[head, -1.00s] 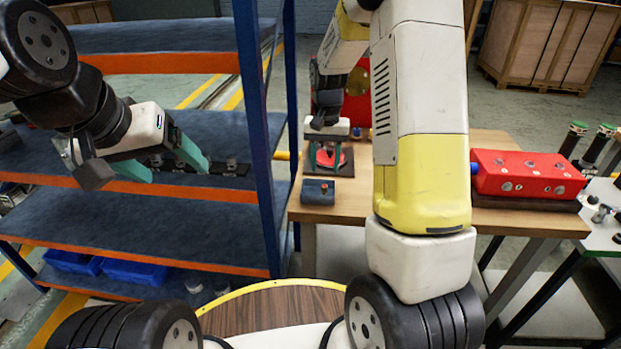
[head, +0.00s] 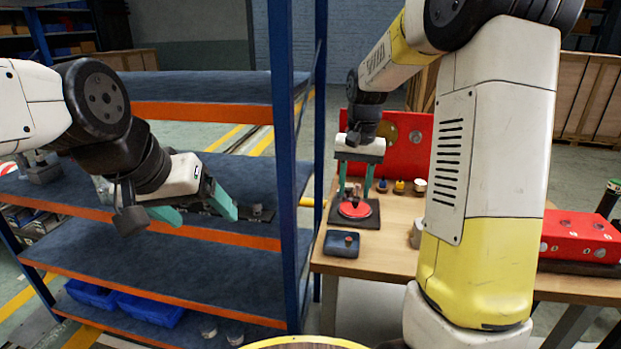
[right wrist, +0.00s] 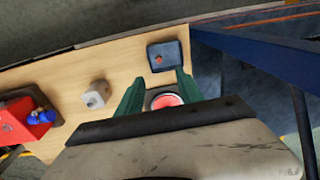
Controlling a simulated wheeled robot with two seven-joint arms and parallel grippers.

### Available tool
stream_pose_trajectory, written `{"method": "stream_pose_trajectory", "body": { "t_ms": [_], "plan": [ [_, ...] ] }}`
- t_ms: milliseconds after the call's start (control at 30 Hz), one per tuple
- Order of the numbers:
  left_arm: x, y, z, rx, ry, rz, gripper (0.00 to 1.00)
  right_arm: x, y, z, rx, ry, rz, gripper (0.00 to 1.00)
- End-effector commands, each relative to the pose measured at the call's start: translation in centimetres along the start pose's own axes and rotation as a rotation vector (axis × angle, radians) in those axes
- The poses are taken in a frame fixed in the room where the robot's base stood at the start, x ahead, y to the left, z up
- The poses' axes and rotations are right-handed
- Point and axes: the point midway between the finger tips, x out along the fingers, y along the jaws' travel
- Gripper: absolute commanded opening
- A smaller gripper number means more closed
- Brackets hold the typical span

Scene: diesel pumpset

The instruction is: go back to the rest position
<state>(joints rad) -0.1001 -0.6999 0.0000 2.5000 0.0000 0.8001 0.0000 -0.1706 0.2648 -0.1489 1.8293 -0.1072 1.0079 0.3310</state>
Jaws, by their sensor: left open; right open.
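My left gripper (head: 200,215) has its green fingers apart and empty, in front of the blue rack shelves. My right gripper (head: 356,180) is open, its green fingers pointing down over a red round part (head: 355,209) on a dark square base on the wooden table (head: 390,245). In the right wrist view the red round part (right wrist: 166,100) shows between the open fingers (right wrist: 158,92). I cannot tell whether the fingers touch it.
The blue rack (head: 284,160) stands close beside the table. A small dark box (head: 342,244) lies at the table's front left. A red block (head: 580,236) is at the right, and a red panel (head: 400,143) stands behind. Small parts stand near the panel.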

Motion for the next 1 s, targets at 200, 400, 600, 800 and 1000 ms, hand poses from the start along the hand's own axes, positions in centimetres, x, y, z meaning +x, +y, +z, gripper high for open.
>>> {"method": "stream_pose_trajectory", "body": {
  "t_ms": [200,400,600,800,1000],
  "plan": [
    [0.0,0.0,0.0,0.000,0.000,0.000,0.80,-6.3,1.1,6.3,-0.085,0.134,-0.108,0.44],
    [0.0,0.0,0.0,0.000,0.000,0.000,0.80,-9.5,2.0,13.1,-0.178,0.272,-0.177,0.44],
    [0.0,0.0,0.0,0.000,0.000,0.000,0.80,-10.4,2.8,18.7,-0.258,0.401,-0.209,0.44],
    [0.0,0.0,0.0,0.000,0.000,0.000,0.80,-10.2,3.1,21.4,-0.299,0.470,-0.215,0.44],
    [0.0,0.0,0.0,0.000,0.000,0.000,0.80,-10.1,3.2,21.8,-0.306,0.478,-0.215,0.44]
  ]
}}
